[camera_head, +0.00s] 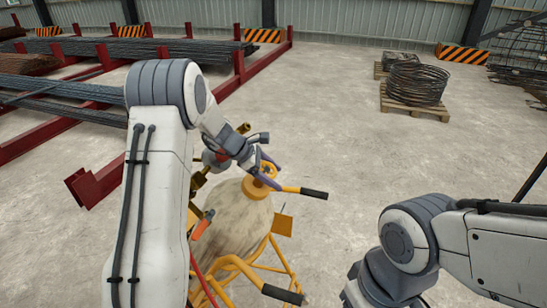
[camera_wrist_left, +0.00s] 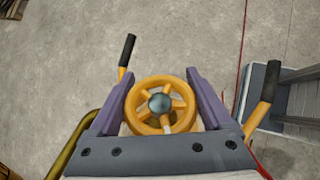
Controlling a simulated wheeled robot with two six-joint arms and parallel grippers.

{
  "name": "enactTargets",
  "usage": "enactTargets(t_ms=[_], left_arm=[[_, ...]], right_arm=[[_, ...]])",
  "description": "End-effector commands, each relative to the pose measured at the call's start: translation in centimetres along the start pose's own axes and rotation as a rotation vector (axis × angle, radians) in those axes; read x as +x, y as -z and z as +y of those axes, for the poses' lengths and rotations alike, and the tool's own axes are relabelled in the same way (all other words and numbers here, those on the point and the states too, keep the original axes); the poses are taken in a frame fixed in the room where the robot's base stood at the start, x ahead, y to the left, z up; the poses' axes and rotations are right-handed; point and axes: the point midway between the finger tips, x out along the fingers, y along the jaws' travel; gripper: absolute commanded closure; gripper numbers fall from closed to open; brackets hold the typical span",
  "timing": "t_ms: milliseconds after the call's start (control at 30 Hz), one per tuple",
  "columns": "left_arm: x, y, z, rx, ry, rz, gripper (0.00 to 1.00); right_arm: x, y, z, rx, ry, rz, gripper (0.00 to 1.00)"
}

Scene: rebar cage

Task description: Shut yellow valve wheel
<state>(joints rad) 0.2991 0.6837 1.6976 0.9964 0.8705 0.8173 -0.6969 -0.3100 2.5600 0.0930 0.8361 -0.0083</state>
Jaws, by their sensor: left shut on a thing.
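The yellow valve wheel (camera_wrist_left: 137,111) is a small spoked ring with a grey hub, in the middle of the left wrist view. In the head view the wheel (camera_head: 268,169) sits on top of a worn tank (camera_head: 240,222) on a yellow frame. My left gripper (camera_head: 262,175) is at the wheel. In the left wrist view the gripper's purple fingers (camera_wrist_left: 161,95) stand on both sides of the wheel, shut on its rim. My right arm shows at the lower right of the head view, but its fingertips are out of frame.
Yellow handles with black grips (camera_head: 314,193) stick out beside the tank. Red racks (camera_head: 95,185) with rebar stand at the left. A pallet (camera_head: 414,107) with coiled wire is at the back right. The concrete floor between is clear.

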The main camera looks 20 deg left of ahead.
Motion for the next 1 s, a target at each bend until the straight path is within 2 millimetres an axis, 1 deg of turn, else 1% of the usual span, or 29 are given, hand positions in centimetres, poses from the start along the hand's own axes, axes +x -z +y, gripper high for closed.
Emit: enactTargets(t_ms=[33, 200, 300, 600, 800, 1000], left_arm=[[-0.6, -0.7, 0.2, 0.019, 0.040, -0.003, 0.72], [-0.4, -0.5, -0.4, 0.089, 0.182, -0.003, 0.72], [-0.3, -0.4, -0.7, 0.126, 0.260, -0.004, 0.72], [-0.2, -0.1, -1.3, 0.216, 0.443, -0.004, 0.72], [-0.3, 0.0, -1.6, 0.249, 0.512, -0.005, 0.72], [-0.4, 0.0, -1.7, 0.263, 0.542, -0.003, 0.72]], right_arm=[[-1.8, 0.1, -0.1, 0.001, 0.000, 0.000, 0.50], [-4.0, 0.2, -0.3, 0.004, 0.000, 0.000, 0.50], [-4.8, 0.3, -0.3, 0.005, 0.000, 0.000, 0.50], [-5.8, 0.3, -0.4, 0.007, 0.000, 0.000, 0.50], [-6.0, 0.3, -0.4, 0.006, 0.000, 0.000, 0.50], [-6.0, 0.3, -0.4, 0.006, 0.000, 0.000, 0.50]])
